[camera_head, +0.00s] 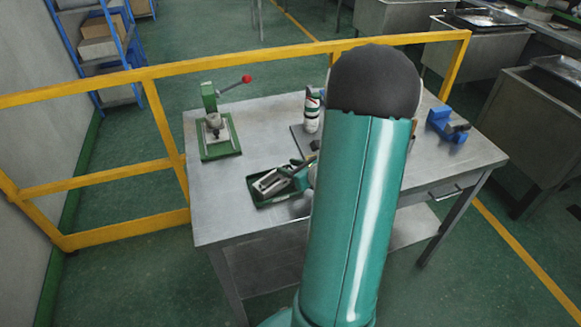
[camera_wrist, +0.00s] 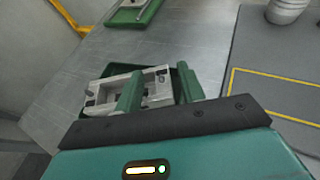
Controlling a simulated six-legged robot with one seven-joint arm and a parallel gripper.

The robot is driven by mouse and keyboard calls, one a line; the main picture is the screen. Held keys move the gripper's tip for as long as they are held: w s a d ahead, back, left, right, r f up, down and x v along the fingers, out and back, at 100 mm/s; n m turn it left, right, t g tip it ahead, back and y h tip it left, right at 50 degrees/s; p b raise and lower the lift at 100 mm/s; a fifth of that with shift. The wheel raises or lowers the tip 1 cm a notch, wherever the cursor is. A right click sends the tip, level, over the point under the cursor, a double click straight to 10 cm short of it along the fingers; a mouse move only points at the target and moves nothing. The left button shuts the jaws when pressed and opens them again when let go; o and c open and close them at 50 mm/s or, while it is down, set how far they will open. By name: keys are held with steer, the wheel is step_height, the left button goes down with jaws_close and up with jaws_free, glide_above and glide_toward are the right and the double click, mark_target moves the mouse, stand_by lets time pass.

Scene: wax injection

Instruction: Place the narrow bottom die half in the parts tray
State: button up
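A grey metal die half (camera_head: 271,182) with a hollow middle lies in the dark green parts tray (camera_head: 262,204) at the table's front left. In the wrist view the die half (camera_wrist: 103,92) sits within the tray, its front side partly hidden by my gripper. I cannot tell whether a second part lies under it. My gripper (camera_wrist: 158,88) has its two green fingers spread apart. The left finger overlaps the die half and the right one is near its right end. I cannot tell whether either finger touches it. My arm hides part of the table in the head view.
A green press (camera_head: 215,125) with a red-knobbed lever stands at the back left. A white bottle (camera_head: 312,110) stands behind my arm, and a blue vise (camera_head: 447,125) is at the right. A yellow railing (camera_head: 240,62) runs behind the table. The tabletop between press and tray is clear.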

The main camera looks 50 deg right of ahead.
steer(key=v, duration=1.2)
steer(key=w+a+r+n+g+y, duration=0.3)
steer(key=a+r+n, duration=0.1)
steer(key=a+n, duration=0.6)
steer(key=w+a+r+n+g+y, duration=0.3)
steer(key=a+n, duration=0.4)
steer(key=a, duration=0.6)
steer(key=s+a+r+n+g+h, duration=0.1)
steer(key=s+a+r+n+h, duration=0.1)
steer(key=n, duration=0.7)
steer(key=s+a+r+n+g+h, duration=0.1)
steer(key=s+a+r+n+h, duration=0.2)
steer(key=a+r+n, duration=0.3)
steer(key=s+a+n, duration=0.1)
steer(key=a+n, duration=0.1)
steer(key=n, duration=0.2)
steer(key=shift+s+a+r+n+h, duration=0.2)
steer(key=shift+s+a+n+h, duration=0.1)
steer(key=shift+s+a, duration=0.1)
steer(key=shift+d, duration=0.1)
